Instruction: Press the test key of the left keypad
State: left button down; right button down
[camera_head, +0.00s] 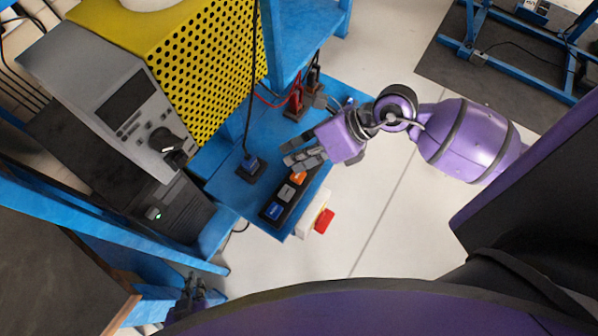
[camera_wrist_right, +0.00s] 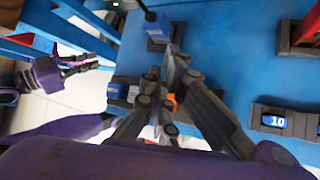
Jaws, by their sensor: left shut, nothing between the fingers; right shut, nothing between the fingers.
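A dark keypad (camera_head: 270,217) with a blue, a grey and an orange key lies near the front edge of the blue bench. Its key labels are too small to read. The orange key (camera_head: 298,177) is nearest my right gripper (camera_head: 288,161), which is shut and empty above the bench just beyond that key. In the right wrist view the shut fingers (camera_wrist_right: 176,62) cover part of the keypad; the blue key (camera_wrist_right: 115,91) shows left of them. I cannot tell whether they touch it. My left gripper (camera_head: 192,284) is shut and empty, low at the left, away from the keypad.
A blue plug (camera_head: 250,166) with a cable stands in a dark holder beside the keypad. A red button (camera_head: 324,221) is by the bench's front edge. Red and black connectors (camera_head: 296,101) stand farther back.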

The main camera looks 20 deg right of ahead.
pick_arm(q)
jog(key=shift+f, duration=0.1)
pick_arm(e)
jog(key=shift+r, duration=0.1)
